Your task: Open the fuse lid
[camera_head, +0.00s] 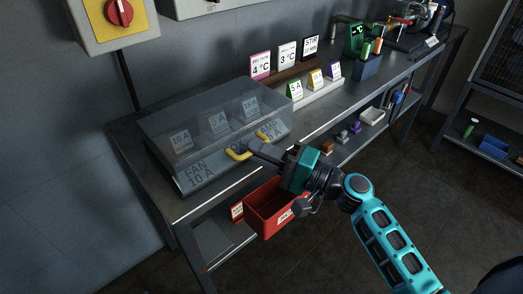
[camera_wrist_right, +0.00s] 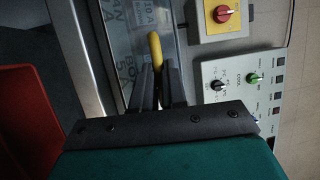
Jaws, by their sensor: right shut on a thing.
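The fuse lid (camera_head: 205,110) is a clear, smoky box-shaped cover on the bench at the left, and it looks closed. Labelled cards show through it, and its front carries text such as "FAN 10 A". A yellow handle (camera_head: 238,155) sits on its front. My right gripper (camera_head: 256,147) reaches in from the right and is shut on this handle. In the right wrist view the yellow handle (camera_wrist_right: 155,50) stands between the two dark fingers (camera_wrist_right: 160,88). The fingers hide part of the handle. My left gripper is not in view.
A red bin (camera_head: 262,212) hangs at the bench front, just below my right gripper. Small label stands (camera_head: 286,55) and a blue box (camera_head: 367,67) stand farther right on the bench. A yellow panel with a red rotary switch (camera_head: 119,12) is on the wall.

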